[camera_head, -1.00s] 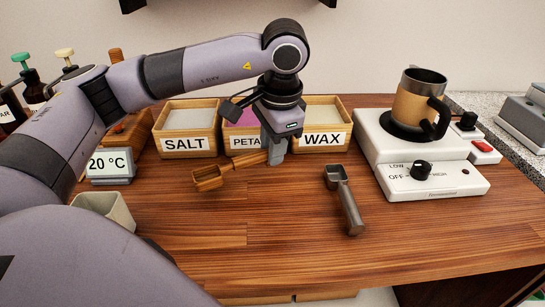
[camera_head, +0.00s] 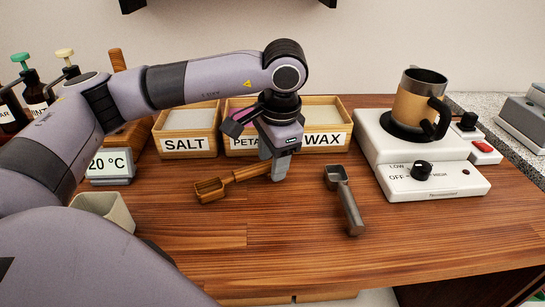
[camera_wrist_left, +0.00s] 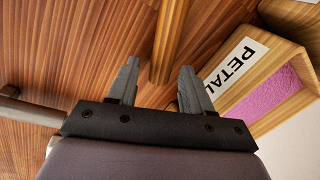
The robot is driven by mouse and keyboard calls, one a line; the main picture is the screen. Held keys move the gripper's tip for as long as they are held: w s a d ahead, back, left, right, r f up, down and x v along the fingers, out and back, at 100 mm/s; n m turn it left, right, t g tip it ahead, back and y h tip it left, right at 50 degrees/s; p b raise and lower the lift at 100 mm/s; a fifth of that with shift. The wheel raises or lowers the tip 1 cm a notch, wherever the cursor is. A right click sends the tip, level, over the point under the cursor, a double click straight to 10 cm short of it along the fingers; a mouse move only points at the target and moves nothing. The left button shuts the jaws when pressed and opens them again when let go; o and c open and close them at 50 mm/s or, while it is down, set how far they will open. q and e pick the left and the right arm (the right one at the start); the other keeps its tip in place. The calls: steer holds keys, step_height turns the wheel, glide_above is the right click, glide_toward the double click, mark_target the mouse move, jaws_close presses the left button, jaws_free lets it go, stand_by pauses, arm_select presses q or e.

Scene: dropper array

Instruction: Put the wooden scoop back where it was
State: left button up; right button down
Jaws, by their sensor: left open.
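The wooden scoop (camera_head: 211,190) lies at the table's middle, left of the metal scoop, its bowl toward the left and its handle running right to my left gripper (camera_head: 276,172). In the left wrist view the end of the wooden scoop's handle (camera_wrist_left: 168,42) shows between the two fingers of my left gripper (camera_wrist_left: 160,68), with gaps on both sides. The left gripper is open, low in front of the PETAL and WAX boxes. The scoop's bowl is outside the wrist view. My right gripper is not in view.
Behind stand the SALT box (camera_head: 186,146), the PETAL box (camera_head: 236,146) and the WAX box (camera_head: 325,142). A metal scoop (camera_head: 345,200) lies to the right. Beyond it is a white hot plate (camera_head: 440,182) with a mug (camera_head: 415,100). The front of the table is clear.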

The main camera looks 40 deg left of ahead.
arm_select(q)
step_height(320, 180, up, 12)
steer(key=d+p, duration=0.1)
steer(key=d, duration=0.1)
steer(key=shift+s, duration=0.4)
